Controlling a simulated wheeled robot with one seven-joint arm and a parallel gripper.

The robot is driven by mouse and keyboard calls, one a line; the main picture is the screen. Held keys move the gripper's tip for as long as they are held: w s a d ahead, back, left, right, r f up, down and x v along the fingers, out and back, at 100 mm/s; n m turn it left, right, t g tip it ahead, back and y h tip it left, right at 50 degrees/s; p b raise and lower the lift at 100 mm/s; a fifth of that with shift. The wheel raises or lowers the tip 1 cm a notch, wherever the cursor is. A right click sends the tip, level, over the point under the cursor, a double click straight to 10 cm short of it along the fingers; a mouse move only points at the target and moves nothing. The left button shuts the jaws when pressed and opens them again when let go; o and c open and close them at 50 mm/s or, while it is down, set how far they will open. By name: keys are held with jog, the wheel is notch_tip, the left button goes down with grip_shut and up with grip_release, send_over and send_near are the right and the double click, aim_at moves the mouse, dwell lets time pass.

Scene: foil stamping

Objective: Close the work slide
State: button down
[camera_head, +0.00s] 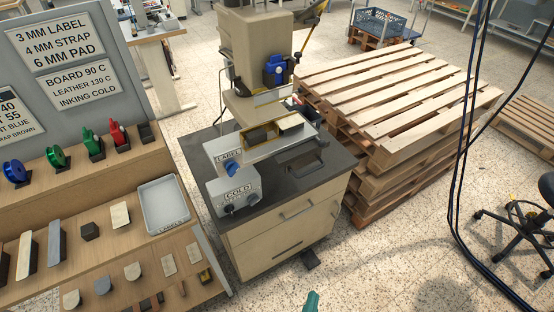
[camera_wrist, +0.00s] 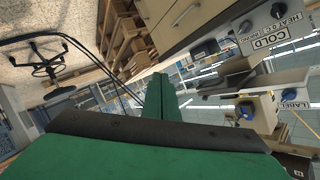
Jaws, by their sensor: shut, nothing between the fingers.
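The foil stamping press (camera_head: 258,45) stands on a dark-topped cabinet. Its pale work slide (camera_head: 245,148), with a LABEL plate (camera_head: 228,155) and a blue knob on its front, juts out below the press head. It sits above the grey control box (camera_head: 235,192), which reads COLD. My gripper (camera_head: 311,302) shows only as a teal tip at the bottom edge of the head view, well in front of the cabinet and apart from the slide. In the wrist view its green fingers (camera_wrist: 163,98) are together and empty. The LABEL plate (camera_wrist: 295,105) and the COLD box (camera_wrist: 265,35) show tilted at the right there.
A wooden shelf unit with a grey tray (camera_head: 164,203), foil rolls and sample pieces stands left of the cabinet (camera_head: 285,225). Stacked pallets (camera_head: 400,95) stand right of it. Dark cables hang at the right, near a wheeled chair (camera_head: 520,225). The floor in front of the pallets is clear.

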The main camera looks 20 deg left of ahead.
jog(key=w+a+r+m+y, duration=0.2)
jog(key=w+a, duration=0.1)
jog(key=w, duration=0.6)
jog(key=g+y, duration=0.5)
jog(key=y, duration=0.4)
send_near(270, 155)
jog(key=shift+n, duration=0.4)
jog(key=x, duration=0.4)
jog(key=shift+a+f, duration=0.15)
jog(key=shift+w+a, duration=0.65)
jog(key=shift+a, duration=0.05)
